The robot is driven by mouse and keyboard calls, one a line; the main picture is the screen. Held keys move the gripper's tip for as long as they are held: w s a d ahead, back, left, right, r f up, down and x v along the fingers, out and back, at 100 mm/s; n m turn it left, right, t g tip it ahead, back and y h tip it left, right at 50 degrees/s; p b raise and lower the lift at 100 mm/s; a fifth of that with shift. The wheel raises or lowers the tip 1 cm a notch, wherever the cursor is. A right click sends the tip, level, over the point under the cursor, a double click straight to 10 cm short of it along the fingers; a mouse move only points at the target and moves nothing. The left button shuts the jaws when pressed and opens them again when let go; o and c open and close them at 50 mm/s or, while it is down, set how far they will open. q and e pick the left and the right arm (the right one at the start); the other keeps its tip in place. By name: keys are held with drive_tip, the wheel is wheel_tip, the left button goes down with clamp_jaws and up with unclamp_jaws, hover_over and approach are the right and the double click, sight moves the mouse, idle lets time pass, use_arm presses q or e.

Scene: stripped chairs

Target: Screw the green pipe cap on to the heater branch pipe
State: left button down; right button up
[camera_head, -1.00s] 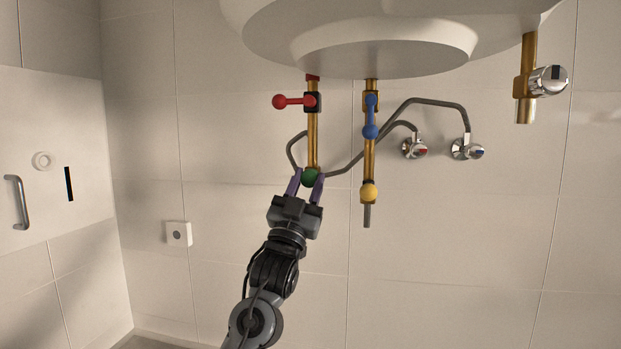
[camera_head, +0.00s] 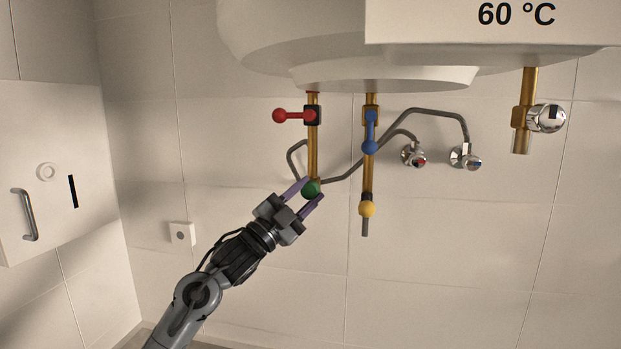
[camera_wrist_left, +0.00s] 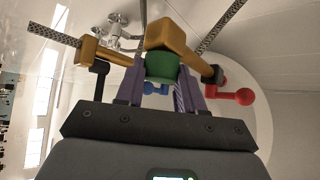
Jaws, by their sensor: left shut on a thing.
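The green pipe cap (camera_head: 311,188) sits at the lower end of the left brass branch pipe (camera_head: 313,150) under the heater (camera_head: 300,45). My left gripper (camera_head: 309,193) comes up from the lower left, tilted, with its purple fingers on either side of the cap and shut on it. In the left wrist view the green cap (camera_wrist_left: 165,67) is between the two fingers (camera_wrist_left: 160,88), against the brass pipe end (camera_wrist_left: 170,36). How far the cap is threaded on cannot be seen. My right gripper is not in view.
A red valve handle (camera_head: 290,115) is on the same pipe above. The neighbouring pipe has a blue handle (camera_head: 370,135) and a yellow part (camera_head: 367,209). Grey hoses (camera_head: 350,172) run to chrome wall valves (camera_head: 413,155). The wall below is free.

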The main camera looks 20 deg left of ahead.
use_arm(q)
drive_tip(key=shift+r+m+g+p, duration=0.1)
drive_tip(key=shift+m+g+p, duration=0.2)
drive_tip(key=shift+m+g, duration=0.15)
drive_tip(key=shift+r+m+g+p, duration=0.15)
drive_tip(key=shift+m+g+p, duration=0.2)
drive_tip(key=shift+m+p, duration=0.5)
drive_tip(key=m+g+p, duration=0.2)
drive_tip(key=p, duration=0.2)
drive_tip(key=m+g+p, duration=0.2)
drive_tip(key=p, duration=0.2)
drive_tip(key=shift+r+m, duration=0.2)
drive_tip(key=shift+m, duration=0.1)
drive_tip(key=m+p, duration=0.1)
drive_tip(key=p, duration=0.1)
drive_tip(key=shift+a+g+y+p, duration=0.1)
drive_tip(key=shift+g+y+p, duration=0.3)
drive_tip(key=shift+f, duration=0.2)
